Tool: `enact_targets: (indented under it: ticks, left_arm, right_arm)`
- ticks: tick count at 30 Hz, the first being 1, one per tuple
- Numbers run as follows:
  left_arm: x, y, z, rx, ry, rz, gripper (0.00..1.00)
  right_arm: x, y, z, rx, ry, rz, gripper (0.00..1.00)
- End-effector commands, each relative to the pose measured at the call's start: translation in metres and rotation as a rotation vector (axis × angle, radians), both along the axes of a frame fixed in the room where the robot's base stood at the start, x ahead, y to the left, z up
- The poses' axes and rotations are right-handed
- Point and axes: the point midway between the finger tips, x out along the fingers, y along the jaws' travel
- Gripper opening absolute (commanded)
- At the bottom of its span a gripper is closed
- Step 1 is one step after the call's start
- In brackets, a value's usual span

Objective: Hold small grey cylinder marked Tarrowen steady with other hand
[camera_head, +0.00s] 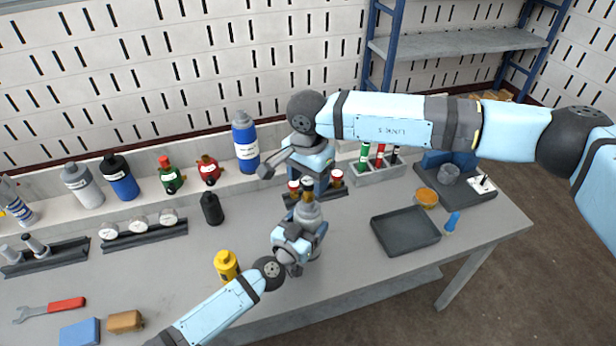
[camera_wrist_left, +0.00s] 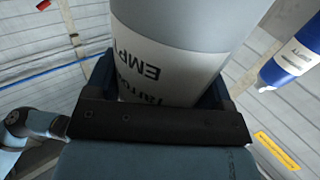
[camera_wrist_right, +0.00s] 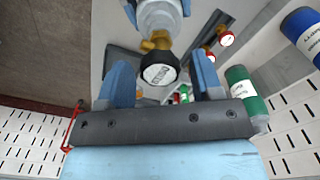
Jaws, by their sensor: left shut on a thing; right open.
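The small grey cylinder (camera_head: 307,212) stands upright near the middle of the workbench. My left gripper (camera_head: 295,245) is shut around its body. In the left wrist view the grey cylinder (camera_wrist_left: 185,75) fills the space between the fingers; its white label shows "EMPT" upside down, and the name is partly hidden. My right gripper (camera_head: 300,163) is above the cylinder's top. In the right wrist view my right gripper (camera_wrist_right: 162,82) is open, with the cylinder's black valve knob (camera_wrist_right: 158,72) and brass valve showing between the fingers. I cannot tell whether they touch.
A stand with red-topped gauges (camera_head: 337,177) is close behind the cylinder. A blue cylinder (camera_head: 246,150), a black bottle (camera_head: 211,209) and a yellow bottle (camera_head: 227,266) stand to the left. An empty dark tray (camera_head: 405,230) lies to the right. The bench between tray and cylinder is clear.

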Motion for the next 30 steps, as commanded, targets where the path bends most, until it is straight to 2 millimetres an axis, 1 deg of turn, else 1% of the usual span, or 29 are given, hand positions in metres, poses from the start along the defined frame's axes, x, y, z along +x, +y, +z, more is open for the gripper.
enact_targets:
  ticks: [2,4,9,13,16,25,28,30]
  left_arm:
    - [0.0001,-0.0001,-0.0002,0.000,0.000,0.000,0.47]
    - [0.0001,-0.0001,-0.0002,0.000,0.000,0.000,0.47]
    - [0.0001,0.0000,-0.0001,0.000,0.000,0.000,0.47]
    - [0.0001,0.0000,-0.0001,0.000,0.000,0.000,0.47]
    - [0.0001,0.0000,0.0000,0.000,0.000,0.000,0.47]
    - [0.0003,0.0001,0.0000,0.000,0.000,0.000,0.47]
    - [0.0003,0.0001,0.0000,0.000,0.000,0.000,0.47]
    - [0.0003,0.0001,0.0001,0.000,0.000,0.000,0.47]
  right_arm:
    - [0.0001,-0.0001,-0.0001,0.000,0.000,-0.015,0.60]
    - [-0.0001,-0.0001,-0.0003,0.000,0.000,-0.071,0.60]
    - [-0.0001,-0.0002,-0.0004,0.000,0.000,-0.324,0.60]
    - [0.0001,0.0000,0.0000,0.000,0.000,-0.472,0.60]
    - [0.0001,0.0000,0.0001,0.000,0.000,-0.520,0.60]
    - [0.0001,-0.0001,0.0000,0.000,0.000,-0.534,0.60]
    - [0.0000,0.0000,-0.0002,0.000,0.000,-0.620,0.60]
    - [-0.0001,0.0000,-0.0004,0.000,0.001,-0.725,0.60]
